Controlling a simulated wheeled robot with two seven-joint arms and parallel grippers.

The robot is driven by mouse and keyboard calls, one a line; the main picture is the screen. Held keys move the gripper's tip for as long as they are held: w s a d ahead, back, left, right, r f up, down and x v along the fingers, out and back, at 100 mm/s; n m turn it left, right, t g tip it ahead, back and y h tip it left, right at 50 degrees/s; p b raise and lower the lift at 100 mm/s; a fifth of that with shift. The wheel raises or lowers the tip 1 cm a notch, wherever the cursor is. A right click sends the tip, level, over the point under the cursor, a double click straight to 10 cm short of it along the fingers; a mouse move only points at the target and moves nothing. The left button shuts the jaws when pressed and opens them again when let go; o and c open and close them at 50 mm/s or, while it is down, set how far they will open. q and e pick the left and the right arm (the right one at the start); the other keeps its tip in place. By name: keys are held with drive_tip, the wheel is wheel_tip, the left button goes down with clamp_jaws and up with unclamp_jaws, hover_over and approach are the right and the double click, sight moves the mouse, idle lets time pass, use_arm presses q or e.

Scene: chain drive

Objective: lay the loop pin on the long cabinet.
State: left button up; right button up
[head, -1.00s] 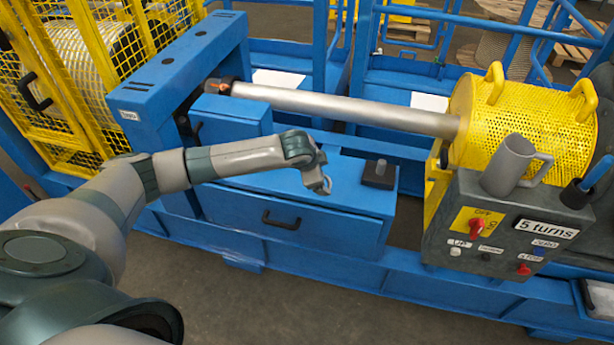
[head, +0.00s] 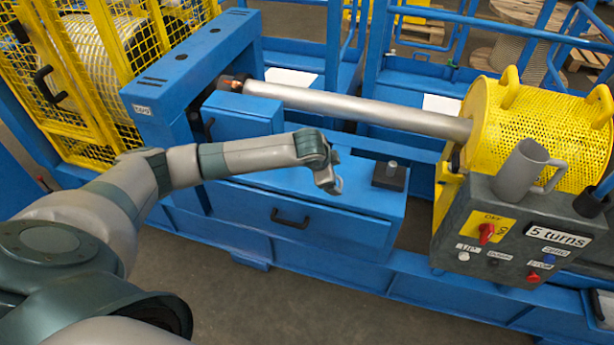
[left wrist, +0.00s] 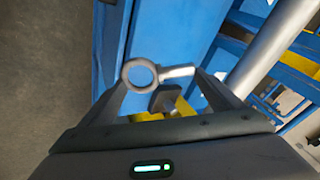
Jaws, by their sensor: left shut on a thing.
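The loop pin (left wrist: 140,75) is grey, with a round ring at one end and a short shank pointing right in the left wrist view. My left gripper (left wrist: 165,82) is shut on it, and the pin lies across between the fingers. In the head view my left gripper (head: 333,184) is over the top of the blue long cabinet (head: 345,228), near its right part. The pin is too small there to make out clearly. I cannot tell the exact gap between the pin and the cabinet top. My right gripper is not in view.
A black block with a grey stub (head: 390,175) stands on the cabinet top, right of my left gripper. A long metal tube (head: 350,108) runs behind, towards a yellow perforated drum (head: 535,125). A grey mug (head: 520,170) stands on the control box (head: 500,225).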

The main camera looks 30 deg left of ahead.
use_arm(q)
drive_tip(key=a+f+p, duration=0.1)
drive_tip(key=a+f, duration=0.1)
drive_tip(key=a, duration=0.1)
drive_tip(key=a+f, duration=0.2)
drive_tip(key=a, duration=0.2)
drive_tip(key=s+a+f+p, duration=0.1)
drive_tip(key=a+f, duration=0.1)
drive_tip(key=a, duration=0.2)
drive_tip(key=shift+f+p, duration=0.25)
drive_tip(key=shift+p, duration=0.05)
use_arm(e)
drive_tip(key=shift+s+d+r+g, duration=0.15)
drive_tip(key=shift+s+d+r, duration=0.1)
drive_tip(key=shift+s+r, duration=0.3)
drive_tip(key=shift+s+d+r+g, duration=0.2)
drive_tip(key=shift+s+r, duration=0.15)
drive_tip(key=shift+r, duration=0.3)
use_arm(q)
wheel_tip(320, 180, down, 2)
drive_tip(key=shift+s+f+p, duration=0.1)
drive_tip(key=shift+p, duration=0.3)
drive_tip(key=shift+f+p, duration=0.55)
drive_tip(key=shift+f, duration=0.15)
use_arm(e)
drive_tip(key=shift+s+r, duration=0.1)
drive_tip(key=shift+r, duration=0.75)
use_arm(q)
drive_tip(key=shift+f, duration=0.1)
